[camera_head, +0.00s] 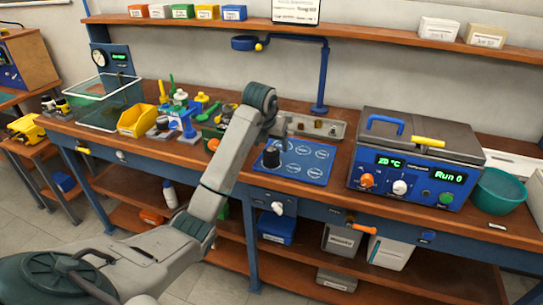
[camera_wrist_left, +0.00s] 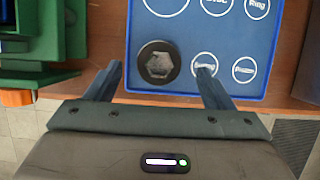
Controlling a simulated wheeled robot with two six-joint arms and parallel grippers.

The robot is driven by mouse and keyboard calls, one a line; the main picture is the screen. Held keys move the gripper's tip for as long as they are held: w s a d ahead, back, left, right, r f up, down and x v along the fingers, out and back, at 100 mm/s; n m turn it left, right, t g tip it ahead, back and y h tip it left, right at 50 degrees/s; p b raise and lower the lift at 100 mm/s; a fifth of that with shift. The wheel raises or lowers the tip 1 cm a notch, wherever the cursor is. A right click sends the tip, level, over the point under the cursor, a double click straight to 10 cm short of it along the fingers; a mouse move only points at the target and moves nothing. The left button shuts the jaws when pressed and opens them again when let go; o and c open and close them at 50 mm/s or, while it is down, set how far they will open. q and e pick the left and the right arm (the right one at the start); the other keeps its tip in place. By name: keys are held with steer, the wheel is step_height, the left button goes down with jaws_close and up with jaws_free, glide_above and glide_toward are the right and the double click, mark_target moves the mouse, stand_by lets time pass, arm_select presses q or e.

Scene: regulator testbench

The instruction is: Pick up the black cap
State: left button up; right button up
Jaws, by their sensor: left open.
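The black cap (camera_wrist_left: 158,64) is a short round piece with a hexagonal recess in its top. It sits on the near left spot of the blue mat (camera_wrist_left: 132,86), which is marked with labelled white circles. In the head view the cap (camera_head: 271,157) stands on the mat (camera_head: 318,181) below the end of my left arm. My left gripper (camera_head: 278,129) is open and empty above the mat. In the left wrist view its two fingers appear on either side of the cap, apart from it. My right gripper is not in view.
A blue-fronted test box (camera_head: 412,160) stands right of the mat, with a teal bowl (camera_head: 498,190) beside it. A metal tray (camera_head: 318,127) lies behind the mat. A yellow bin (camera_head: 137,120), several coloured parts and a clear tank (camera_head: 103,105) stand to the left.

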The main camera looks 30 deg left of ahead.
mark_target(270, 149)
arm_select(q)
steer(key=shift+w+f+p, duration=0.1)
steer(key=shift+f+p, duration=0.25)
steer(key=shift+f, duration=0.25)
steer(key=p+x, duration=0.1)
steer(key=x, duration=0.2)
steer(key=shift+a+f, duration=0.1)
steer(key=shift+f, duration=0.2)
steer(key=shift+w+f, duration=0.2)
steer(key=shift+f, duration=0.15)
steer(key=c, duration=1.1)
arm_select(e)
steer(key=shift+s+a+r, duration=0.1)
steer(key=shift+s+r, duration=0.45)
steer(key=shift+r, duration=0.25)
arm_select(q)
steer(key=shift+a+r, duration=0.1)
steer(key=shift+r, duration=0.05)
